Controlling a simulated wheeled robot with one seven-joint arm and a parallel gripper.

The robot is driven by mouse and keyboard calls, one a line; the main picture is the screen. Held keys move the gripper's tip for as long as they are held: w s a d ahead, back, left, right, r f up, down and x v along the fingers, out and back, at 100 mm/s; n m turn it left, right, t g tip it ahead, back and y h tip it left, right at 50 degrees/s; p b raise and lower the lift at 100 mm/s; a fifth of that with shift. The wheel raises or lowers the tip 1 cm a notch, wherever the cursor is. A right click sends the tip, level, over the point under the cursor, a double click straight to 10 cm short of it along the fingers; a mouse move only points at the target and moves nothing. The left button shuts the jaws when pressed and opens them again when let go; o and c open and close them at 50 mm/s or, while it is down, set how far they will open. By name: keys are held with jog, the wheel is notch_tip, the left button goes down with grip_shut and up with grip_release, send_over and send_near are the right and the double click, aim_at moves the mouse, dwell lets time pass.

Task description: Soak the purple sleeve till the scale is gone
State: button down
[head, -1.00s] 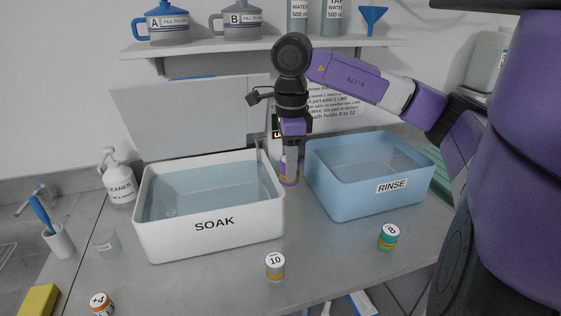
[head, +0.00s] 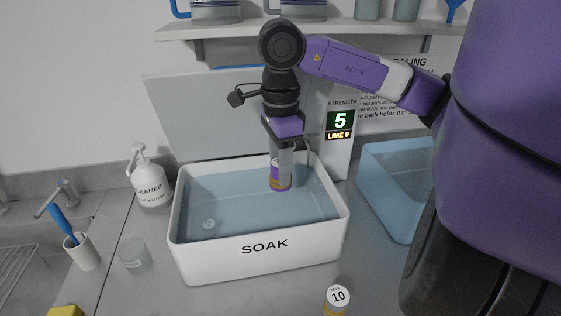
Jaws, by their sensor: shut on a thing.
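The purple sleeve (head: 280,179) is in my gripper (head: 284,162), which is shut on it. The gripper points down over the right back part of the white SOAK bath (head: 264,246). The sleeve appears low over the bath's water or at its surface; I cannot tell whether it touches. Part of its top is hidden by the fingers. The strength display (head: 340,122) behind the bath reads 5, with LIME 0 below it.
The blue rinse bath (head: 385,205) stands to the right, partly hidden by my body. A part marked 10 (head: 337,297) stands in front. A cleaner bottle (head: 150,180), a clear cup (head: 134,256) and a brush holder (head: 81,252) are left of the SOAK bath.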

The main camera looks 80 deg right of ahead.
jog(key=shift+f+b, duration=2.5)
jog(key=shift+f, duration=5.05)
dwell(0.5)
